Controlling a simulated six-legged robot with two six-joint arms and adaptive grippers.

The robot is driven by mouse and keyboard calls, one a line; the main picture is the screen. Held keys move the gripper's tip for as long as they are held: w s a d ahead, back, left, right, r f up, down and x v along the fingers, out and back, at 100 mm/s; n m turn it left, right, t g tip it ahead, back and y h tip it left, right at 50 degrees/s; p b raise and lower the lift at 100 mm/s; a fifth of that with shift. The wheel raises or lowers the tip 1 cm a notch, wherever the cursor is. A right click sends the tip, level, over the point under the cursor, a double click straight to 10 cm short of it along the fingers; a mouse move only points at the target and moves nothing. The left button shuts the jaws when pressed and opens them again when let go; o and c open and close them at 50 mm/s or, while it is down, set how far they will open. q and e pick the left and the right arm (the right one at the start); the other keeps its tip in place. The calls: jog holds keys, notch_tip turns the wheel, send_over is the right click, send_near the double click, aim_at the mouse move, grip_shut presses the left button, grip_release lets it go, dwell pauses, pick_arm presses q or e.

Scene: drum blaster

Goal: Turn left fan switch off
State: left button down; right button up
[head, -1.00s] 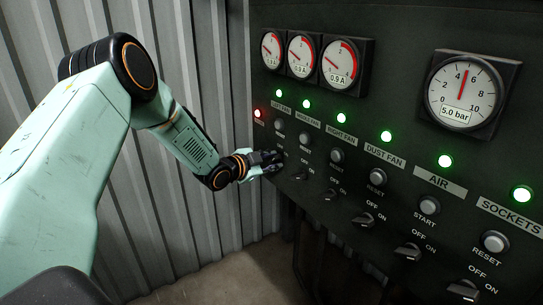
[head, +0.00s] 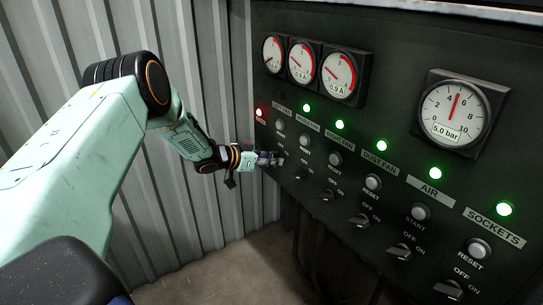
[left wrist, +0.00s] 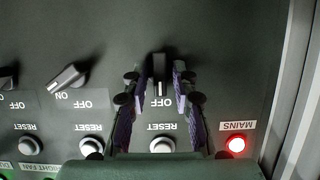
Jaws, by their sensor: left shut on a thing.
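The left fan switch (left wrist: 159,76) is a black knob between the two fingers of my left gripper (left wrist: 160,85) in the left wrist view. Its white mark points straight down in that picture, unlike the slanted neighbouring switch. In the head view my left gripper (head: 272,159) is at the left end of the panel, shut on this switch and hiding it. The left fan label (head: 281,107) shows above, with no lit green lamp over it. My right gripper is not in view.
The dark control panel (head: 400,70) carries several other switches, reset buttons and lit green lamps. A corrugated metal wall (head: 215,60) stands close on the left.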

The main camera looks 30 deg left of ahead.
pick_arm(q)
jog(key=shift+s+f, duration=0.1)
jog(key=shift+f, duration=0.1)
dwell(0.3)
jog(key=c, duration=1.4)
grip_release()
jog(key=shift+o, duration=0.2)
jog(key=v, duration=1.2)
jog(key=shift+a, duration=0.15)
